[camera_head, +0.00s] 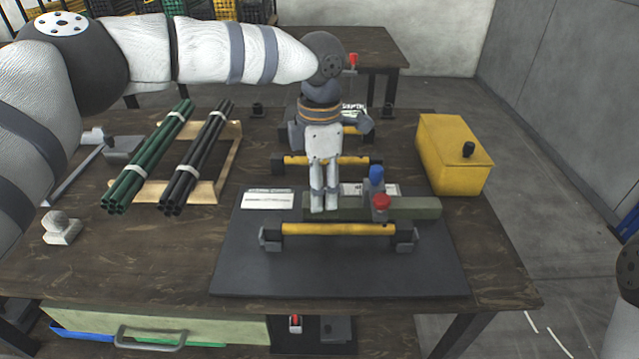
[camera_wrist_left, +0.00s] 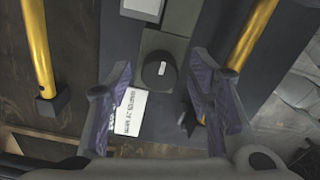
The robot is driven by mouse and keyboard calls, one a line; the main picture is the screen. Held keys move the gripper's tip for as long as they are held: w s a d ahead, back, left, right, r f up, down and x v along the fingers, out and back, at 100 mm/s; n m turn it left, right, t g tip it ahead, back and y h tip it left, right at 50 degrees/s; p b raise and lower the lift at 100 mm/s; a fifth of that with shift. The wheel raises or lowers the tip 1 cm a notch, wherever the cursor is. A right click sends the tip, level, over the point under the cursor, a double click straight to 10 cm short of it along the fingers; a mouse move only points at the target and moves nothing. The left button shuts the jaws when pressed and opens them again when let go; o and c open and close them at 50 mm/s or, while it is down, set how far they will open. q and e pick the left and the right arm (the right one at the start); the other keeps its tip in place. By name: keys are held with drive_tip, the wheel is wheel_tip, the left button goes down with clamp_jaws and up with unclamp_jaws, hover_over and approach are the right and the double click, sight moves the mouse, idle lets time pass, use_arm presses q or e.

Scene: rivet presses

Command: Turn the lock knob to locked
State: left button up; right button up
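The lock knob (camera_wrist_left: 158,70) is round and black with a short pale mark on top, which lies roughly lengthwise in the left wrist view. It sits on the end of a grey-green block (camera_wrist_left: 160,42). My left gripper (camera_head: 324,203) points down over the left end of the same block (camera_head: 415,207) in the head view, where it hides the knob. In the left wrist view its two fingers (camera_wrist_left: 162,88) stand apart on either side of the knob, with nothing held. Whether they touch the knob cannot be told. My right gripper is not in view.
The block lies on a dark panel (camera_head: 340,276) between two yellow handle bars (camera_head: 338,229). A blue button (camera_head: 376,175) and a red button (camera_head: 381,202) stand close right of the gripper. A yellow box (camera_head: 452,160) is at right; green and black rods (camera_head: 150,160) lie left.

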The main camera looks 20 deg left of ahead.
use_arm(q)
wheel_tip(320, 180, up, 12)
idle(0.4)
